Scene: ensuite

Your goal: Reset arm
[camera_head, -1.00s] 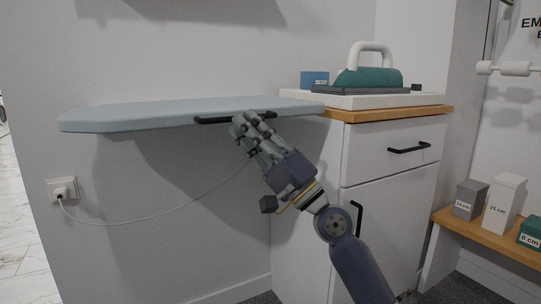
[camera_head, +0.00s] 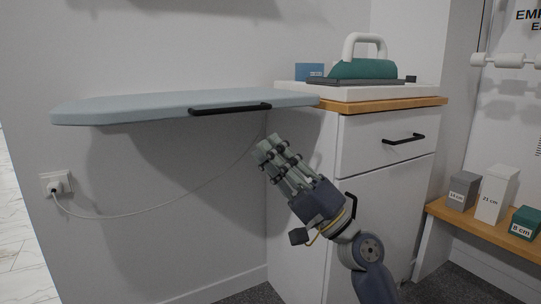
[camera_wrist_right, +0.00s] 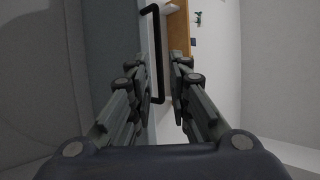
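My right gripper (camera_head: 270,148) is below the ironing board, in front of the white cabinet, apart from the board's handle. In the right wrist view its two fingers (camera_wrist_right: 160,75) stand apart with nothing between them, and a black handle shows beyond them. The grey-blue ironing board (camera_head: 130,106) is folded out level from the wall, with a black handle (camera_head: 230,109) on its front edge. My left gripper is in neither view.
A white cabinet (camera_head: 385,210) with black handles stands right of the board. A teal iron (camera_head: 362,69) rests on top beside a blue box (camera_head: 309,71). A cord runs to a wall socket (camera_head: 56,185). Labelled boxes stand on a wooden shelf (camera_head: 490,231) at right.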

